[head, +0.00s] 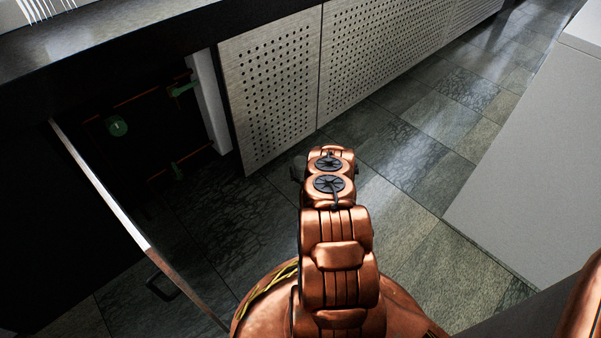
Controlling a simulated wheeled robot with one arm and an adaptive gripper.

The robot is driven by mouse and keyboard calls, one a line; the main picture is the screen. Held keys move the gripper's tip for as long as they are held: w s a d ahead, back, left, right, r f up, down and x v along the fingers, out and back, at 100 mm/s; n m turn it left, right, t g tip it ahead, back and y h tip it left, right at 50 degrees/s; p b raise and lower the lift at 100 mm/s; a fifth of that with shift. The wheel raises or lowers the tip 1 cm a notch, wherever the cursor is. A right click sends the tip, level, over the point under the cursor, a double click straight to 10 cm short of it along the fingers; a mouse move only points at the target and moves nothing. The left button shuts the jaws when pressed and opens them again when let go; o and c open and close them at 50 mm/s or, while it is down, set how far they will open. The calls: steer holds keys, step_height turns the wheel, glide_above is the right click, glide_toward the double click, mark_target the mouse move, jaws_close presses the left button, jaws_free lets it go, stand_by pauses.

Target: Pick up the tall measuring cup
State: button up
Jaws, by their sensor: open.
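I see no tall measuring cup in the head view. My copper arm reaches forward from the bottom middle over the floor. My gripper (326,170) is mostly hidden behind the arm's far end. Only small dark parts of it stick out on either side there, spread apart. I see nothing held in it.
An open cabinet with a dark interior and green fittings (117,126) is at left, its door (140,232) swung out towards me. A dark counter (100,45) runs above perforated panels (268,90). A pale block (540,160) stands at right. Tiled floor lies clear between.

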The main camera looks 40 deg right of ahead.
mark_target(299, 157)
steer(key=b+x, duration=0.2)
steer(key=x, duration=0.3)
steer(key=shift+w+d, duration=0.2)
steer(key=shift+w, duration=0.15)
steer(key=c, duration=1.2)
